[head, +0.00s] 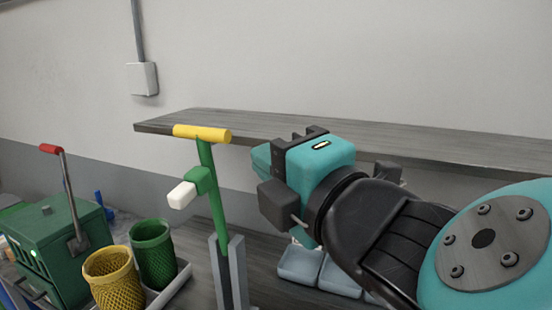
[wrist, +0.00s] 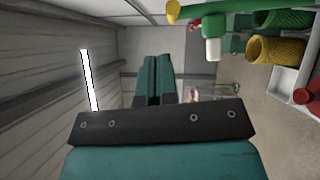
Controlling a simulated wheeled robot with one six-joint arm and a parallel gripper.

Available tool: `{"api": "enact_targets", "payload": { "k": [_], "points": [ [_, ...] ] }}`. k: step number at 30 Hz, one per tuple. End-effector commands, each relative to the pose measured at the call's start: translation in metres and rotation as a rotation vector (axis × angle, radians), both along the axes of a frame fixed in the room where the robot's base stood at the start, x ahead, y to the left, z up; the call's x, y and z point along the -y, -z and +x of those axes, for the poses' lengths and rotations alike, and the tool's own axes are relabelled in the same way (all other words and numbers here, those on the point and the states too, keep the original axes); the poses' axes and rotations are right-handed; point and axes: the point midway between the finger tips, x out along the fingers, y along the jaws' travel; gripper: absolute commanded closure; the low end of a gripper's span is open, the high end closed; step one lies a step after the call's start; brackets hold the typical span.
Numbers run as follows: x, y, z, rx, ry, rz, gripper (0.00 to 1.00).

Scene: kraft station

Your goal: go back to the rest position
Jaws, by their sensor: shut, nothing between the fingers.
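My gripper (wrist: 153,82) shows in the wrist view with its two teal fingers close together and nothing between them. In the head view my gripper (head: 262,158) is raised in front of the grey shelf, to the right of a green stand with a yellow bar. The gripper body hides part of the shelf edge and the things behind it. The gripper appears apart from the stand.
The green stand (head: 216,190) carries a yellow bar (head: 202,133) and a white block (head: 182,195). Yellow (head: 110,280) and green (head: 153,255) baskets and a green machine (head: 55,240) stand left. A grey shelf (head: 440,142) runs behind. Pale blue-grey trays (head: 300,264) lie below my arm.

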Motion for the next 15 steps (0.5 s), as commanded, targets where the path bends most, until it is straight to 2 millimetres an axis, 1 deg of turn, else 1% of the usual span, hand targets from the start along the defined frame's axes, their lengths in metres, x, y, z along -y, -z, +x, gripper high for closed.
{"api": "enact_targets", "payload": {
  "k": [5,8,11,12,14,15],
  "points": [
    [0.001,0.001,0.001,-0.008,0.003,0.002,1.00],
    [0.012,0.014,0.012,-0.099,0.044,0.026,1.00],
    [0.043,0.049,0.033,-0.347,0.154,0.101,1.00],
    [0.060,0.069,0.041,-0.491,0.218,0.150,1.00],
    [0.087,0.102,0.045,-0.729,0.323,0.236,1.00],
    [0.103,0.123,0.041,-0.890,0.394,0.294,1.00]
  ]
}}
